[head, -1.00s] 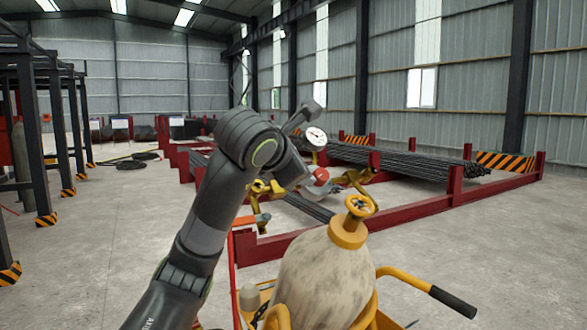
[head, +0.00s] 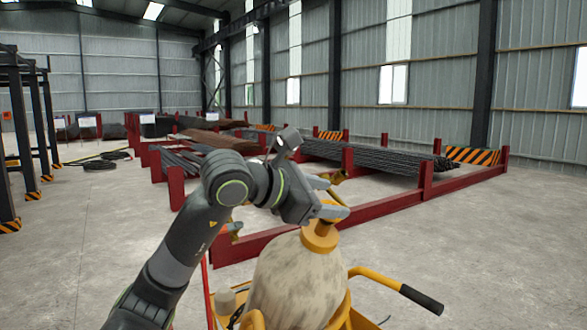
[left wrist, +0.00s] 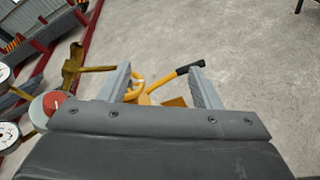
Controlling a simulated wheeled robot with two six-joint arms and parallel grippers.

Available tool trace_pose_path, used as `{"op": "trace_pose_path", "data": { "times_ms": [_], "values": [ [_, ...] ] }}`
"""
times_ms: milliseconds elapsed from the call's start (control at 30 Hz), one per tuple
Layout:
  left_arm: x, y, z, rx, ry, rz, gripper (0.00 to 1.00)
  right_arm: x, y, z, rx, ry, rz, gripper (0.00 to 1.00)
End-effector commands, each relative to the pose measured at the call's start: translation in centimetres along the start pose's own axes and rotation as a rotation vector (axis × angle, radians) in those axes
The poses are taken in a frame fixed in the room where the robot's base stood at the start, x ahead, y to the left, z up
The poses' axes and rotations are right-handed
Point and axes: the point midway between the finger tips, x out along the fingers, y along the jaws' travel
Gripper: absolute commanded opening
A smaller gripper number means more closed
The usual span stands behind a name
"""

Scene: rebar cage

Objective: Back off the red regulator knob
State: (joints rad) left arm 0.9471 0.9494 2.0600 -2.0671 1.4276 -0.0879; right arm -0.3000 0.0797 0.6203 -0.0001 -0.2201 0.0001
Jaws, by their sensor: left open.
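My left gripper (head: 328,196) is open above the yellow collar (head: 320,237) of a pale, stained gas cylinder (head: 288,280). In the left wrist view its two fingers (left wrist: 158,72) stand apart, with the yellow valve handwheel (left wrist: 136,84) showing between them, nearer the left finger. I cannot tell whether they touch it. The red regulator knob (left wrist: 56,102) is outside the fingers, at the left edge of the left wrist view, beside a white gauge (left wrist: 8,134). In the head view my wrist hides the knob and gauges. My right gripper is not in view.
A yellow cart handle (head: 375,277) with a black grip sticks out right of the cylinder. Behind stands a low red rack (head: 390,203) with bundles of rebar (head: 375,157). The concrete floor to the right is clear.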

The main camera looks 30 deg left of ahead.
Motion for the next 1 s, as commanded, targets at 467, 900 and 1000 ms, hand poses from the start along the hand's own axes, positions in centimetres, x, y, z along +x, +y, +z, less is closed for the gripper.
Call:
{"op": "trace_pose_path", "data": {
  "times_ms": [467,900,1000],
  "values": [
    [-2.3,-5.5,5.5,-0.937,-0.583,-0.618,0.58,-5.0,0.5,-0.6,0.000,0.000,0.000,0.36],
    [-4.1,4.9,-3.1,-2.193,-0.998,-0.584,0.58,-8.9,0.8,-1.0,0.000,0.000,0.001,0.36],
    [-4.0,6.2,-7.0,-2.424,-1.067,-0.480,0.58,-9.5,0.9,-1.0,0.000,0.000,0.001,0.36]
  ]
}}
